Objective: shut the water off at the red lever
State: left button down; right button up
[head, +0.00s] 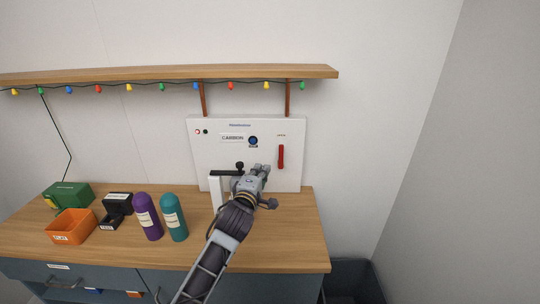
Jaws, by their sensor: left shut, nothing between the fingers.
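The red lever (281,156) is on the right part of the white panel (210,155), which stands against the wall at the back of the counter. The lever points about straight up and down. My left gripper (262,168) is shut and empty, just left of the lever's lower end and a little in front of the panel. It looks apart from the lever, though the depth is hard to judge. My right gripper is not in view.
A white tap stand (216,192) with a black handle is left of my gripper. A purple bottle (147,216), a teal bottle (174,217), an orange bin (72,226) and a green box (68,195) stand on the counter (285,240). The counter's right end is clear.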

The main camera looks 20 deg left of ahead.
aim_at(281, 157)
pick_arm(q)
jog(key=w+p, duration=0.1)
jog(key=w, duration=0.9)
jog(key=shift+a+p, duration=0.15)
jog(key=shift+p, duration=0.25)
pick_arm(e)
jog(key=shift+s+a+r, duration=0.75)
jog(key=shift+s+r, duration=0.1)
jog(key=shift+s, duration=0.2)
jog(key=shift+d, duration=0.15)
pick_arm(q)
jog(key=shift+r, duration=0.15)
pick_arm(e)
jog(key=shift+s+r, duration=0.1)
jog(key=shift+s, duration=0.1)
pick_arm(q)
jog(key=shift+m, duration=0.3)
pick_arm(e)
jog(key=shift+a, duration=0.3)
